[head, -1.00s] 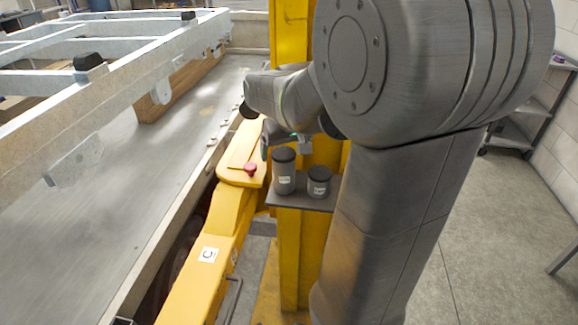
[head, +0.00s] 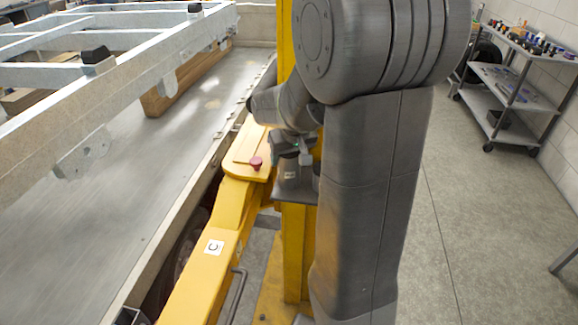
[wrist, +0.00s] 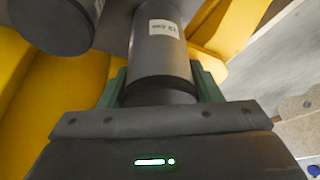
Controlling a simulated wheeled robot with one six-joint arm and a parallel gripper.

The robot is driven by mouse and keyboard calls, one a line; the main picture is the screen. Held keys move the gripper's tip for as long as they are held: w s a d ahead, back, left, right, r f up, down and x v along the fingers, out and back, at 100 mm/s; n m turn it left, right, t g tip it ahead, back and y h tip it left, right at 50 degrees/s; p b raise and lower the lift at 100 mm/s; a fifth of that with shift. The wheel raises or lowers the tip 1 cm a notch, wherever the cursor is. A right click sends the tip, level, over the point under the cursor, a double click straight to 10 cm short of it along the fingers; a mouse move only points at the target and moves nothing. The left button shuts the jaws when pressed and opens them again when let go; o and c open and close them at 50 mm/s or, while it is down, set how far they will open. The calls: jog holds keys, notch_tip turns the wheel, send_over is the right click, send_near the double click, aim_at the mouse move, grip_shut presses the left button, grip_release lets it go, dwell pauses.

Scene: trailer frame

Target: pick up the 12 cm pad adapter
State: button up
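The pad adapter, a dark grey cylinder with a black end and a white label that seems to read 12 cm, is in the wrist view (wrist: 160,48). It also shows in the head view (head: 289,183), upright on a small dark shelf (head: 296,198). My gripper (wrist: 159,78) has its two green fingers on either side of the black end, very close to it. I cannot tell whether they press on it. A second grey cylinder (wrist: 52,22) stands beside it at the upper left of the wrist view; my arm hides it in the head view.
The shelf is on a yellow post (head: 294,245). Beside it is a yellow arm (head: 215,235) with a red knob (head: 255,162). A galvanised trailer frame (head: 110,90) lies at left. A grey cart (head: 510,85) stands at right, with clear floor in front.

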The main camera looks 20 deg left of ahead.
jog(key=c, duration=1.1)
jog(key=shift+r, duration=0.1)
jog(key=shift+c, duration=0.2)
jog(key=shift+w, duration=0.1)
